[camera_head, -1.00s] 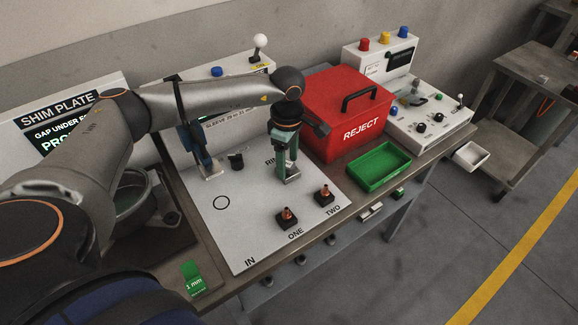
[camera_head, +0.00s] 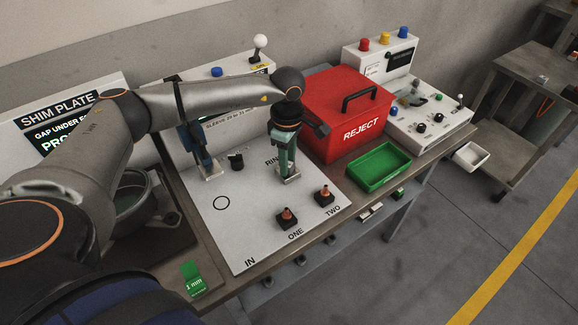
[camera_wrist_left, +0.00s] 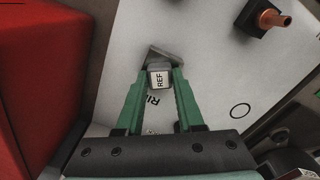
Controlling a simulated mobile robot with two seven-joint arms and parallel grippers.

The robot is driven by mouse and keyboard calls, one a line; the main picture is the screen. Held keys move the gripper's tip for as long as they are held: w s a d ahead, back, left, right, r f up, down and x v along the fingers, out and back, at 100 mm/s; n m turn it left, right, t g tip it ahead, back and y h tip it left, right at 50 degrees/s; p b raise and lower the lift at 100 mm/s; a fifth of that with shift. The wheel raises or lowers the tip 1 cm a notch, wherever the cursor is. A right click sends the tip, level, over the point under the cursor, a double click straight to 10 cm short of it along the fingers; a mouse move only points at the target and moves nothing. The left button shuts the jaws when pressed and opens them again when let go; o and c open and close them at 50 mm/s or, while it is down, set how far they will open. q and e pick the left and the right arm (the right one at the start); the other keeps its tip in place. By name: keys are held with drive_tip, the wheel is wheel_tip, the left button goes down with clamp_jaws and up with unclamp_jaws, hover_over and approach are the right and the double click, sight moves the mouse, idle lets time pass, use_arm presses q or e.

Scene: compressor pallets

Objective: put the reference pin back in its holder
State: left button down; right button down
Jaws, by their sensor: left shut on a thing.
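The reference pin (camera_wrist_left: 159,79) shows in the left wrist view as a pale block marked REF, between the two green fingers of my left gripper (camera_wrist_left: 158,88). The gripper is shut on it. In the head view my left gripper (camera_head: 287,168) points down over the white panel near the word RING, and its fingers mostly hide the pin. A grey metal block (camera_wrist_left: 163,54), apparently the holder, shows just beyond the pin in the wrist view. I cannot tell whether the pin is seated in it. My right gripper is in neither view.
The red REJECT box (camera_head: 345,112) stands close to the right of the gripper. A green tray (camera_head: 379,163) lies in front of it. Two copper-tipped posts (camera_head: 286,217) (camera_head: 324,195) stand on the panel (camera_head: 235,235) near its front edge. A blue clamp-like part (camera_head: 203,155) stands to the left.

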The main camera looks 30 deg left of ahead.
use_arm(q)
drive_tip(key=shift+r, duration=0.1)
idle(0.7)
